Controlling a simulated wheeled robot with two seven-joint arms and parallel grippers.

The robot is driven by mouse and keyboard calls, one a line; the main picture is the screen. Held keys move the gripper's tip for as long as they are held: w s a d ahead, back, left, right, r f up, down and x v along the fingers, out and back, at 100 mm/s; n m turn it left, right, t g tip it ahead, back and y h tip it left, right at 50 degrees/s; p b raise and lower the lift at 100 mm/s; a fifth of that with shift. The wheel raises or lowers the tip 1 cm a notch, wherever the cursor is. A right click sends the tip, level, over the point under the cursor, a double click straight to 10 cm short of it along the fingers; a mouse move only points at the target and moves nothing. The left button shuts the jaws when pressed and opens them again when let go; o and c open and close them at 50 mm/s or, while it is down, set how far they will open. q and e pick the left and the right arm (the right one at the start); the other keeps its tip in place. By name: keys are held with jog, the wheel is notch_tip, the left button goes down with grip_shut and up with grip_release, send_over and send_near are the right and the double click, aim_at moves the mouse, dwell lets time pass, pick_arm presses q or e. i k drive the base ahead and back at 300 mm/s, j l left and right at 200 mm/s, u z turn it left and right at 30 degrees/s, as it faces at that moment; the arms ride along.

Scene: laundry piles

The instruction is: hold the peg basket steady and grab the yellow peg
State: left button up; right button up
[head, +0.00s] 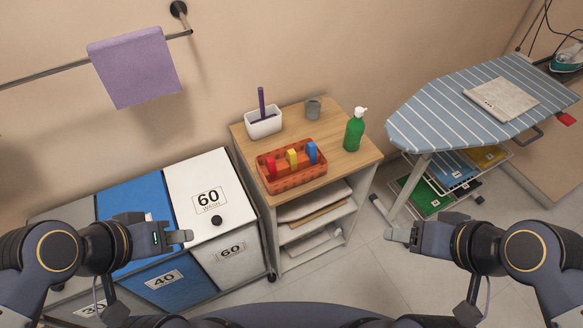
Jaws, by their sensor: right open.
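The orange-red peg basket (292,182) stands on the wooden top of a small shelf unit (340,163). Three pegs stand upright in it in a row: a red peg (271,166), the yellow peg (292,159) in the middle and a blue peg (312,152). The lower ends of the pegs are hidden in the basket. My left gripper (188,237) is to the left and nearer me than the basket, apart from it; its jaw gap cannot be made out. My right gripper (388,236) is open, to the right and nearer me, touching nothing.
Laundry bins with lids (200,170) stand at left. A striped ironing board (440,115) stands at right. The floor in front is clear.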

aim_at(290, 154)
jog(key=j+z, duration=0.4)
jog(key=j, duration=0.2)
jog(key=j+z, duration=0.4)
jog(key=j, duration=0.25)
